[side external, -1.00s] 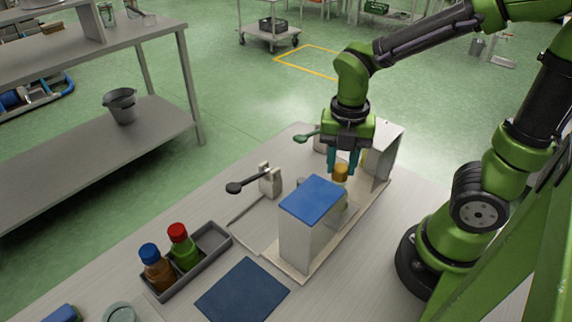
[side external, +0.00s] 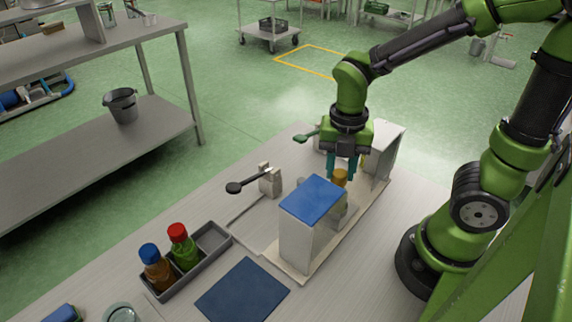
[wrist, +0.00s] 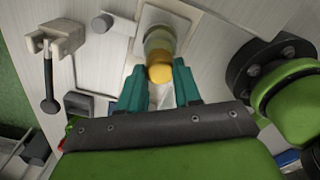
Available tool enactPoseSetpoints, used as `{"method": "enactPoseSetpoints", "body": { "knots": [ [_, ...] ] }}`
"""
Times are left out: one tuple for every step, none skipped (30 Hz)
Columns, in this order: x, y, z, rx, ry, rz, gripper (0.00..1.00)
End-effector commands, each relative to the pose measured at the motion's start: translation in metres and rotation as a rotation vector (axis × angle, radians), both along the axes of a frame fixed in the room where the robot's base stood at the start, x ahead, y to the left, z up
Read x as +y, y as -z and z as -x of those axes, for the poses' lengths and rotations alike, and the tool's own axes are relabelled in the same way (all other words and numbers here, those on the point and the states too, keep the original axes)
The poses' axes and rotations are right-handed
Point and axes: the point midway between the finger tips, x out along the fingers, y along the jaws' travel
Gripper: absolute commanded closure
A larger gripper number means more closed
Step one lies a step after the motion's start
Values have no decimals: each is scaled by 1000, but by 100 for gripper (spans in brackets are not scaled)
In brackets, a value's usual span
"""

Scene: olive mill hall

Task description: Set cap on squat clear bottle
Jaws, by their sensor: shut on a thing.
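My gripper (side external: 341,172) is shut on a yellow-orange cap (side external: 340,177) and points down between two upright white blocks of a fixture. In the wrist view the cap (wrist: 160,73) sits at the tips of the teal fingers. A clear bottle (wrist: 158,42) shows just beyond the cap in that view, with a yellowish tint. In the side view the bottle is mostly hidden behind the near block with the blue top (side external: 312,199). I cannot tell whether cap and bottle touch.
A clamp with a black-knobbed lever (side external: 234,187) stands left of the fixture. A grey tray (side external: 211,240) holds a blue-capped bottle (side external: 158,272) and a red-capped bottle (side external: 183,250). A blue mat (side external: 243,292) lies flat in front. A second lever, green-ended (side external: 306,137), is close behind my gripper.

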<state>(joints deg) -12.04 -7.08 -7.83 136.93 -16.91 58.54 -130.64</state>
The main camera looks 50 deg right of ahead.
Motion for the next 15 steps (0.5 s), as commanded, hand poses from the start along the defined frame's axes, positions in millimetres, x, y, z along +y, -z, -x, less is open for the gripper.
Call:
{"method": "enactPoseSetpoints", "body": {
  "knots": [
    [0, 0, 0, 0, 1, 0, 87],
    [0, 0, 0, 0, 1, 0, 87],
    [0, 0, 0, 0, 1, 0, 87],
    [0, 0, 0, 0, 1, 0, 87],
    [0, 0, 0, 0, 1, 0, 87],
    [0, 0, 0, 0, 1, 0, 87],
    [0, 0, 0, 0, 1, 0, 63],
    [0, 0, 0, 0, 1, 0, 58],
    [0, 0, 0, 0, 1, 0, 52],
    [0, 0, 0, 0, 1, 0, 47],
    [0, 0, 0, 0, 1, 0, 43],
    [0, 0, 0, 0, 0, 0, 37],
    [0, 0, 0, 0, 1, 0, 37],
    [0, 0, 0, 0, 0, 0, 37],
    [0, 0, 0, 0, 0, 0, 37]
  ]
}}
